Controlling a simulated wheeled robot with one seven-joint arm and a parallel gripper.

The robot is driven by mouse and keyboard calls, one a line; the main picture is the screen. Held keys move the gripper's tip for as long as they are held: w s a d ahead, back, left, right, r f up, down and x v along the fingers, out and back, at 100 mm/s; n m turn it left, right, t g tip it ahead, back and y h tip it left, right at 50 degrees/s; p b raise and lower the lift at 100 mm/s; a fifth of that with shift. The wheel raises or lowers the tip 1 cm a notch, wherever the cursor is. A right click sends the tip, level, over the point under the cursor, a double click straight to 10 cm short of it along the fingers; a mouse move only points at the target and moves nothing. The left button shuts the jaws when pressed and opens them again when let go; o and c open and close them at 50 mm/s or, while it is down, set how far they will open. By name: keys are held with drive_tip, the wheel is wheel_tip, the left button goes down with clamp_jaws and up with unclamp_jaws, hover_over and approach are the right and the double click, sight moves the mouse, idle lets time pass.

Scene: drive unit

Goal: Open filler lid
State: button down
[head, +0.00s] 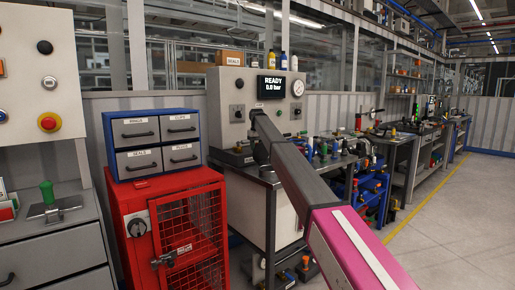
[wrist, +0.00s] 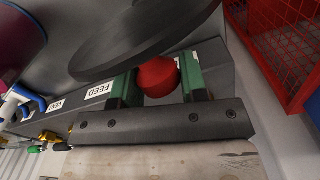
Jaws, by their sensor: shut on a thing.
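In the wrist view my gripper (wrist: 158,82) has its two green fingers on either side of a round red knob (wrist: 157,77) and is shut on it. A large dark round disc (wrist: 140,38), which looks like the filler lid, lies just beyond the knob. I cannot tell how the knob joins the disc, or how far the disc is raised. A label reading FEED (wrist: 100,90) is beside the left finger. In the head view my arm reaches towards the bench unit (head: 228,100) and hides the gripper, knob and lid.
The bench unit's display (head: 271,87) reads READY, 0.0 bar, with a gauge (head: 299,88) beside it. A red mesh cabinet (head: 135,205) with a blue drawer box (head: 107,133) on top stands left of my arm. Open floor (head: 460,215) lies on the right.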

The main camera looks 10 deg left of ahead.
drive_tip(key=shift+s+a+f, duration=0.1)
drive_tip(key=shift+s+f, duration=0.15)
drive_tip(key=shift+f, duration=0.1)
drive_tip(key=c, duration=0.7)
unclamp_jaws()
drive_tip(key=shift+f, duration=0.15)
drive_tip(key=shift+w+r, duration=0.1)
drive_tip(key=shift+r, duration=0.15)
drive_tip(key=shift+r, duration=0.1)
drive_tip(key=shift+r, duration=0.55)
wheel_tip(320, 180, up, 9)
drive_tip(key=shift+r, duration=0.2)
